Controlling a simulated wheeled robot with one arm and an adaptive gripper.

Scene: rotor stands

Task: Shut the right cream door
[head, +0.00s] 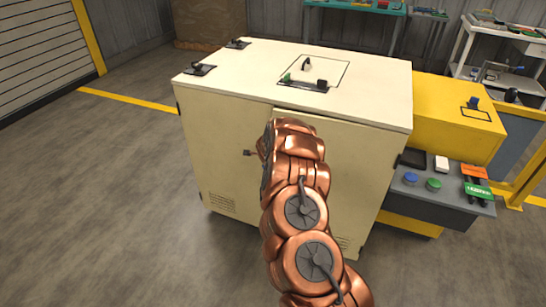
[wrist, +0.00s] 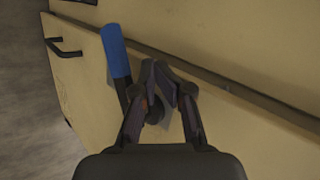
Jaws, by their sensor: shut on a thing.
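The right cream door (head: 355,170) is on the right half of the cream cabinet's front in the head view. A dark gap runs along its top edge, and it looks nearly flush, perhaps slightly ajar. My copper arm covers its left part and hides my gripper there. In the wrist view, my gripper (wrist: 160,85) is at the cream door panel (wrist: 240,135), its fingers closed in on the dark base of a handle with a blue grip (wrist: 116,50). The blue grip sticks out to the left of the fingers.
The left cream door (head: 220,150) looks shut, with a small dark handle (head: 248,153). The cabinet top (head: 330,65) carries black clamps and a hatch. A yellow box (head: 455,115) and a grey ledge (head: 440,195) with small parts stand close at right. The floor at left is clear.

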